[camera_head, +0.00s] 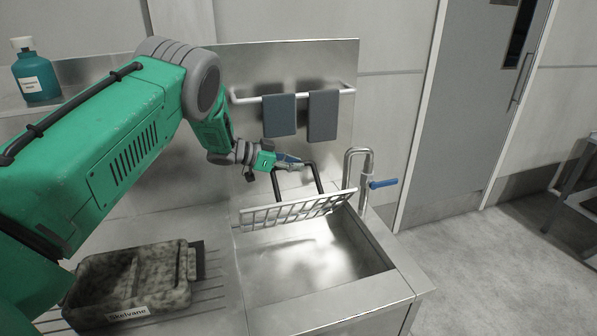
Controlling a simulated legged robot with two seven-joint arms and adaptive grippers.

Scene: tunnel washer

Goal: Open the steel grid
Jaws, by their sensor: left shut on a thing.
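The steel grid (295,210) is tilted up over the back part of the sink basin (315,262), with its near edge raised and the front of the basin uncovered. A black handle or frame (318,180) stands up behind the grid. My left gripper (294,163) is at the top of this black part and is shut on it. The fingertips are small in the view and their exact contact is hard to make out. My right gripper is not in view.
A tap (361,170) with a blue lever (383,183) stands right of the grid. Two grey cloths (323,115) hang from a rail behind. A dirty tray (135,283) lies on the drainboard at left. A teal bottle (37,78) stands on the back ledge.

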